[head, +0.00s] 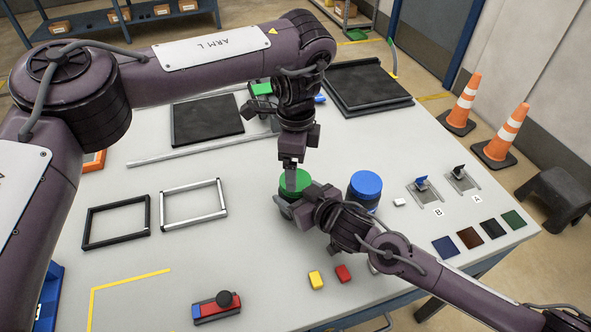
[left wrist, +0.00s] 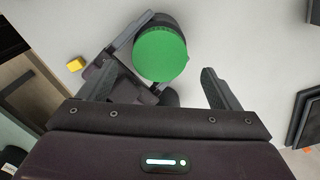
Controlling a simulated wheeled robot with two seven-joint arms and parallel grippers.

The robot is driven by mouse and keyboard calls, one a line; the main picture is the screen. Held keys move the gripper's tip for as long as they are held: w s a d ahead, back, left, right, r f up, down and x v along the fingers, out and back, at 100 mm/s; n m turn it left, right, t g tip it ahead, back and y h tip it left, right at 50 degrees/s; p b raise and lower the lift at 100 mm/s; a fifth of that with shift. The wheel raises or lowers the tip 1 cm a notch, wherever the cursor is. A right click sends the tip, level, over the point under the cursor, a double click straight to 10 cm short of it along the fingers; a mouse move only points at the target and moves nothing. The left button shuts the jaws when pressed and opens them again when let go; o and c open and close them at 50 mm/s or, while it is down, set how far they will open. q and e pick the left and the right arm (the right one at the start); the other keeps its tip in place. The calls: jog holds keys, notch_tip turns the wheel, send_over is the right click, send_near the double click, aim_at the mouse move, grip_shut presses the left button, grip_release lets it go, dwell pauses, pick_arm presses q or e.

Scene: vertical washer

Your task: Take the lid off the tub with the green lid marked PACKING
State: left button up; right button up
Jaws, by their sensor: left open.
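The tub with the green lid (head: 296,182) stands upright on the table, its lid seated on top; no marking on it is readable. The lid also shows in the left wrist view (left wrist: 160,53). My left gripper (head: 290,183) points down over the lid, and the left wrist view shows its two fingers (left wrist: 160,84) apart with nothing between them, the lid just beyond their tips. My right gripper (head: 297,208) is low at the tub's side, its fingers around the dark body below the lid. The tub's body is mostly hidden by the lid and right gripper.
A blue-lidded tub (head: 365,186) stands close to the right. Two empty frames (head: 194,203) lie to the left. Switches marked B (head: 424,190) and A are at the right.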

aim_at(295, 196)
pick_arm(q)
jog(key=shift+r, duration=0.35)
jog(key=shift+c, duration=0.4)
jog(key=m, duration=0.3)
jog(key=shift+r, duration=0.35)
jog(key=m, duration=0.2)
jog(key=r+m, duration=0.1)
jog(key=m, duration=0.1)
jog(key=shift+m, duration=0.3)
jog(key=m, duration=0.4)
jog(key=shift+r, duration=0.35)
jog(key=m, duration=0.2)
jog(key=r+m, duration=0.1)
jog(key=m, duration=0.2)
jog(key=shift+f, duration=0.6)
notch_tip(295, 196, down, 7)
jog(key=shift+r, duration=0.1)
